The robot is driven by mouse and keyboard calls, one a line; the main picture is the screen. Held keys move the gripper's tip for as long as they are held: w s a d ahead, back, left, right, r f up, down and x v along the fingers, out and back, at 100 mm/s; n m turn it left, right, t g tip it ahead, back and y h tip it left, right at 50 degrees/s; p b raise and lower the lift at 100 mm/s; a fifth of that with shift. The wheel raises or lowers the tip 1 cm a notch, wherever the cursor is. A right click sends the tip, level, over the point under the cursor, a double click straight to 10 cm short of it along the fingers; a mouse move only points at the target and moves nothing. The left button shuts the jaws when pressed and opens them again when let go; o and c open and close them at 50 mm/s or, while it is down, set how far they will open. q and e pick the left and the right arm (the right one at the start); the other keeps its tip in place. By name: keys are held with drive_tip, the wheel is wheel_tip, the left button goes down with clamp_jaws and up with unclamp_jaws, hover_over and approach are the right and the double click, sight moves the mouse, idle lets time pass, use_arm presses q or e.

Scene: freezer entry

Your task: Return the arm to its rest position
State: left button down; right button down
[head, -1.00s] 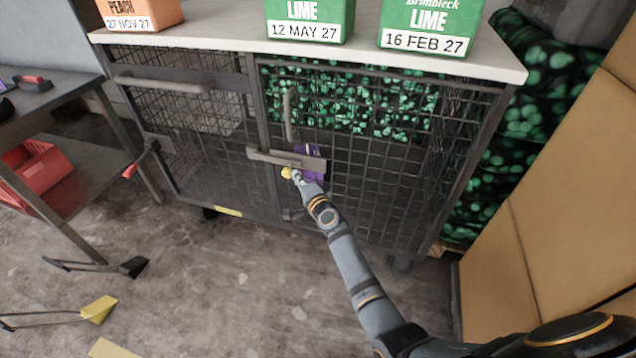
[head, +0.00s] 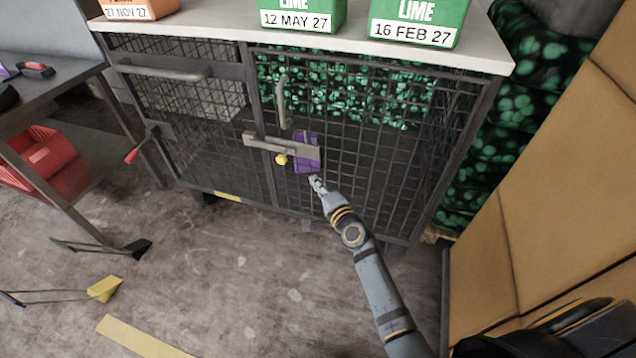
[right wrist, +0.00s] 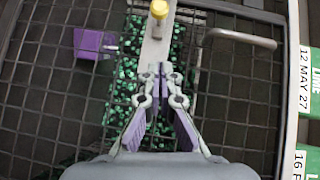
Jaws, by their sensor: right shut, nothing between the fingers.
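My right gripper (head: 317,183) is shut and empty in front of the wire cage (head: 222,193), just below and right of the latch bar (head: 284,147). In the head view it is apart from the yellow knob (head: 281,159) at the bar. In the right wrist view the shut fingers (right wrist: 160,74), with purple pads, point toward the grey latch bar (right wrist: 153,52), with the yellow knob (right wrist: 158,9) beyond them. A purple object (head: 306,164) shows by the latch, partly covered by the bar. My left gripper is out of view.
Green lime boxes (head: 417,20) and an orange box (head: 138,9) stand on the cage's pale top (head: 480,56). Tan panels (head: 540,180) stand close on the right. A table with a red bin (head: 40,157) is at left. Yellow wedge (head: 103,289) lies on the open floor.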

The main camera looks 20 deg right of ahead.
drive_tip(key=shift+s+a, duration=0.1)
drive_tip(key=shift+s, duration=0.05)
drive_tip(key=shift+f, duration=0.1)
idle(0.3)
drive_tip(key=s+d+f+n+g+h, duration=0.1)
drive_tip(key=s+d+f+n+g, duration=0.15)
drive_tip(key=s+f, duration=0.7)
drive_tip(key=s+d+f+n+g, duration=0.1)
drive_tip(key=s+f+n+g, duration=0.3)
drive_tip(key=f, duration=1)
drive_tip(key=s+d+f+n+g+h, duration=0.1)
drive_tip(key=s+d+f+n+g, duration=0.15)
drive_tip(key=s+f, duration=0.8)
drive_tip(key=s+d+f+n+g+h, duration=0.15)
drive_tip(key=s+f, duration=0.25)
drive_tip(key=s, duration=0.5)
drive_tip(key=s+d+f+n+g, duration=0.25)
drive_tip(key=s+f, duration=0.25)
drive_tip(key=s, duration=0.4)
drive_tip(key=s+d+f+n+g+h, duration=0.15)
drive_tip(key=s+f, duration=0.25)
drive_tip(key=s, duration=0.4)
wheel_tip(320, 180, up, 13)
drive_tip(key=y+p, duration=0.1)
drive_tip(key=p, duration=1.2)
drive_tip(key=shift+d+g, duration=0.25)
drive_tip(key=shift+g, duration=0.1)
